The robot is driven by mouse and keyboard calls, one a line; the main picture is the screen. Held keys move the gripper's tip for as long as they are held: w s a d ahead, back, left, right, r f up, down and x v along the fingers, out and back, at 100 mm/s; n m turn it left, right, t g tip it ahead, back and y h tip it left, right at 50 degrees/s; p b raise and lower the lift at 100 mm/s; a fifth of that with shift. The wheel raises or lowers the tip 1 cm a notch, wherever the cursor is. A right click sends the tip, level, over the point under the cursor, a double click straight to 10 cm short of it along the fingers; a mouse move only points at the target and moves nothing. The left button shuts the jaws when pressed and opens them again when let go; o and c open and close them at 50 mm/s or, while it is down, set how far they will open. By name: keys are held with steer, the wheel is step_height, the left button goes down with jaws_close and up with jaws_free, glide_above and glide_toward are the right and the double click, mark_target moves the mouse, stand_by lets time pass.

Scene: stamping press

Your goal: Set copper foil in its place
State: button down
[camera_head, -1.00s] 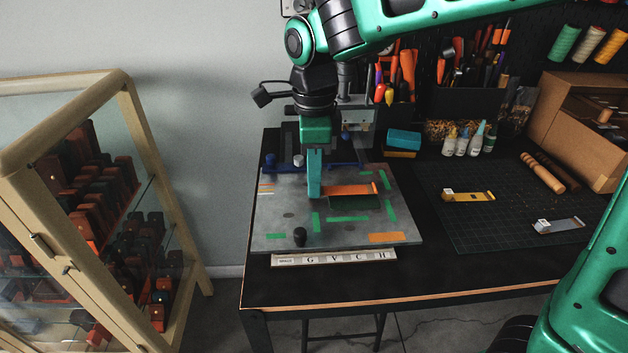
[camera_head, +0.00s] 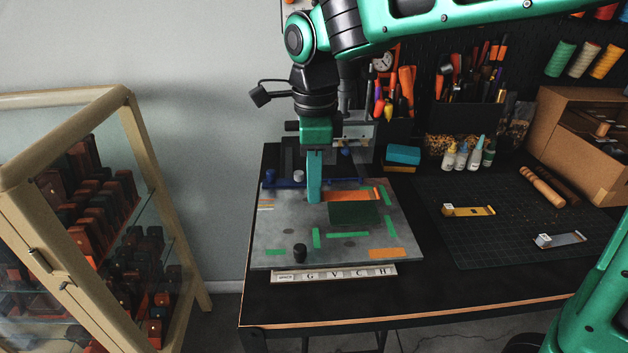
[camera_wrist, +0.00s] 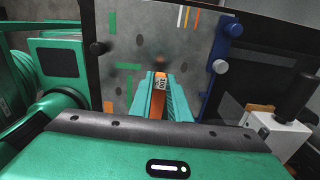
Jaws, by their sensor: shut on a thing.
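My gripper (camera_head: 314,200) is shut on the copper foil, a thin orange strip (camera_head: 351,195) reaching right from my fingers over the back half of the grey plate (camera_head: 285,235). Whether the strip touches the plate or hovers just above it, I cannot tell.
A blue bar (camera_head: 285,182) with knobs runs behind the plate. A black knob (camera_head: 300,253) stands at its front. A gold strip (camera_head: 480,211) and a silver strip (camera_head: 568,239) lie on the cutting mat (camera_head: 490,240). A glass cabinet (camera_head: 110,200) stands left.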

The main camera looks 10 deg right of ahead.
steer(key=shift+s, duration=0.2)
steer(key=shift+f, duration=1.4)
steer(key=shift+f, duration=0.65)
stand_by(0.6)
steer(key=c, duration=1.6)
jaws_free()
steer(key=shift+r, duration=0.1)
